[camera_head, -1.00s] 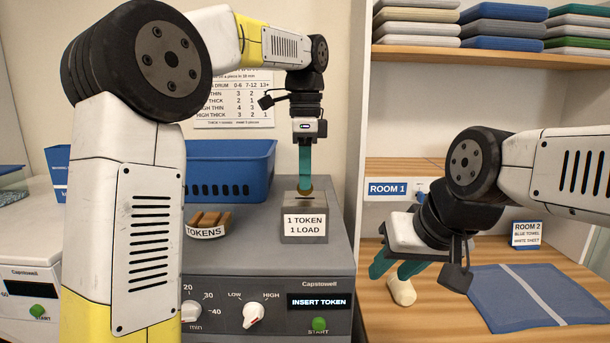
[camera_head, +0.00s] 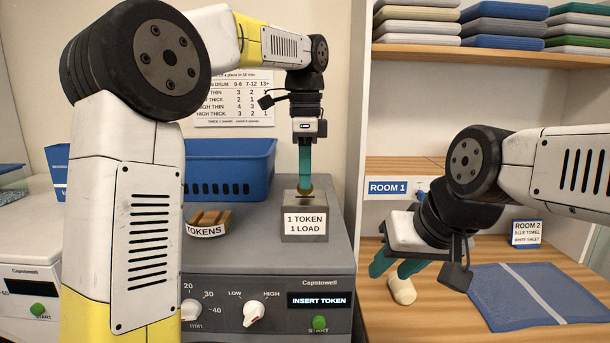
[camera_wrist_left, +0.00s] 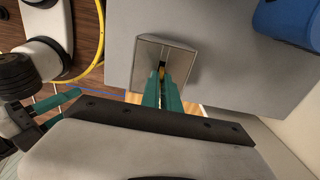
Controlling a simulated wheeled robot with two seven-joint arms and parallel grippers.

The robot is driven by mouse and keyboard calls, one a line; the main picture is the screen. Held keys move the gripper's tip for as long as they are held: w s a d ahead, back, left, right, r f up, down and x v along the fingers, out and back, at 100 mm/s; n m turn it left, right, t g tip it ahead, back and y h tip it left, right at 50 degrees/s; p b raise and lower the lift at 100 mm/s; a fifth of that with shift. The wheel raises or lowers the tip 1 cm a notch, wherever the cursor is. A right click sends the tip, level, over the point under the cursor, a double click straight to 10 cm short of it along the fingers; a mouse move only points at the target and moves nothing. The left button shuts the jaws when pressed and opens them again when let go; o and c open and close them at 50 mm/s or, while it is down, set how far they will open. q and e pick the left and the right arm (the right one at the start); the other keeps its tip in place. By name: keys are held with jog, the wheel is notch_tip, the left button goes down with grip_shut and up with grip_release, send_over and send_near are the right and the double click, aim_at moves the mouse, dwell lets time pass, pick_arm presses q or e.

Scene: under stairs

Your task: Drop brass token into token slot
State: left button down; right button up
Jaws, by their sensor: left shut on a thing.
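The brass token (camera_head: 305,188) is held at the tips of my left gripper (camera_head: 305,176), which points straight down and is shut on it. The token is right over the top of the grey token box (camera_head: 290,238), labelled "1 TOKEN 1 LOAD". In the left wrist view the token (camera_wrist_left: 161,73) shows between the fingertips, in line with the dark slot (camera_wrist_left: 164,50) in the box top. I cannot tell whether its lower edge is in the slot. My right gripper (camera_head: 393,268) has its fingers apart, low over the wooden counter.
A tokens holder (camera_head: 208,220) and a blue basket (camera_head: 230,165) stand on the machine, left of the box. The machine display (camera_head: 320,300) reads "INSERT TOKEN". A cream roll (camera_head: 402,291) lies below my right gripper, beside a folded blue towel (camera_head: 530,297).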

pick_arm(q)
jog(key=shift+f, duration=0.75)
jog(key=c, duration=1.1)
grip_release()
jog(key=shift+o, duration=0.2)
jog(key=shift+r, duration=0.1)
jog(key=shift+r, duration=2.4)
jog(key=shift+a, duration=0.1)
